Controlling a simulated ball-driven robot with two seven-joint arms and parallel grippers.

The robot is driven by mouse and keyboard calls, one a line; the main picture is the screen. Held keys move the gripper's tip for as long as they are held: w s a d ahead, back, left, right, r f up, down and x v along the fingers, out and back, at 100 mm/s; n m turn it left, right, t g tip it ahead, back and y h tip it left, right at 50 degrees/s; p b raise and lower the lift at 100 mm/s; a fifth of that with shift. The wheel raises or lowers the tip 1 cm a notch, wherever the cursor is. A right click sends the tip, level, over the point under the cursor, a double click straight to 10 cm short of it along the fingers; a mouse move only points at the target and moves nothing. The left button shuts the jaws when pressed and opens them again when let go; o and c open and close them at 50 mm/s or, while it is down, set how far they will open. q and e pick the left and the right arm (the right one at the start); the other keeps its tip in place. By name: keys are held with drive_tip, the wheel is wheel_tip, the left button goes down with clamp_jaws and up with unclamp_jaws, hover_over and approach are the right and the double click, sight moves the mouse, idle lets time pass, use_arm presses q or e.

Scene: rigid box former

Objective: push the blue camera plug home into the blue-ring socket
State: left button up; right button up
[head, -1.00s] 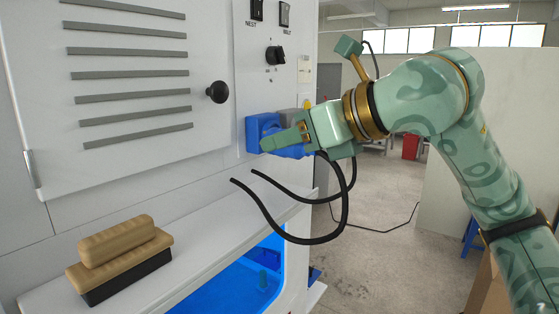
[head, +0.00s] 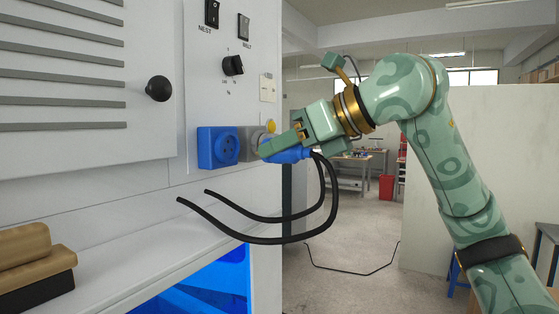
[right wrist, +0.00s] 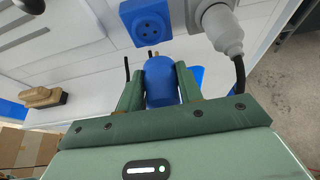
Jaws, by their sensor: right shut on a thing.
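The blue socket (head: 218,147) is a square blue block with a round, holed face on the white machine panel. My right gripper (head: 272,148) is shut on the blue plug (head: 290,155), to the right of the socket in the head view. In the right wrist view the blue plug (right wrist: 161,84) sits between the two fingers, its pins pointing toward the blue socket (right wrist: 147,27). A gap shows between pins and socket, so they are apart. My left gripper is not in view.
A grey socket (head: 247,143) stands right beside the blue one; a grey plug (right wrist: 222,30) with a black cable sits in it. Black cables (head: 270,240) loop below my gripper. A black knob (head: 159,88) juts from the door. A wooden-backed brush (head: 28,262) lies on the ledge.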

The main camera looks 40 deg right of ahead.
sight(231, 151)
drive_tip(key=shift+w+a+r, duration=0.1)
drive_tip(key=shift+a+r, duration=0.05)
drive_tip(key=shift+a, duration=0.25)
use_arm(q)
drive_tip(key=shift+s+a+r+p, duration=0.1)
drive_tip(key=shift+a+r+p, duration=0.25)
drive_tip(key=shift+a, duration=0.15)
use_arm(e)
drive_tip(key=shift+w+a, duration=0.35)
drive_tip(key=shift+w, duration=0.45)
drive_tip(key=shift+w+a, duration=0.4)
drive_tip(key=shift+w, duration=0.35)
drive_tip(key=shift+w+a, duration=0.35)
drive_tip(key=shift+w, duration=0.45)
drive_tip(key=shift+d, duration=0.1)
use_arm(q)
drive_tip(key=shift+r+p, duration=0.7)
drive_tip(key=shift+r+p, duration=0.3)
use_arm(e)
drive_tip(key=shift+w+a, duration=0.25)
drive_tip(key=shift+w, duration=0.2)
